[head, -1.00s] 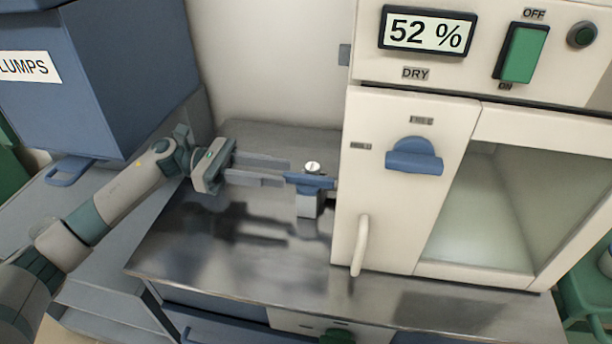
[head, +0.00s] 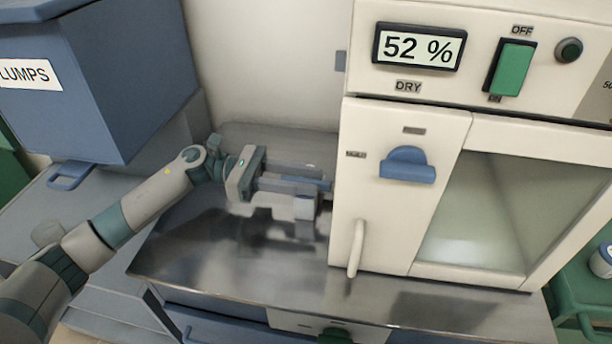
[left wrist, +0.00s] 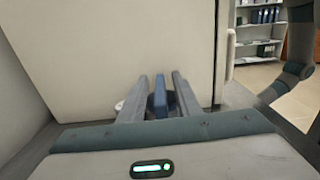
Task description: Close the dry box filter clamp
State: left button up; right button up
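The dry box (head: 385,225) is the cream cabinet right of centre in the head view, with a blue knob (head: 407,165) on its front. The filter clamp (head: 306,208) is a small grey block at its left side, above the metal top. Its blue lever (head: 318,184) shows partly behind my fingers. My left gripper (head: 300,180) reaches in from the left, its fingers around the lever. In the left wrist view, the blue lever (left wrist: 160,98) stands between the two fingers, with a narrow gap visible on its left. My right gripper is in neither view.
A white handle (head: 356,248) sticks out from the dry box front. A blue bin (head: 125,95) labelled LUMPS stands at the left. The metal worktop (head: 200,250) is clear in front of my left arm. The display (head: 418,47) reads 52 %.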

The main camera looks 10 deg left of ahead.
pick_arm(q)
jog(key=shift+d, duration=0.2)
grip_shut()
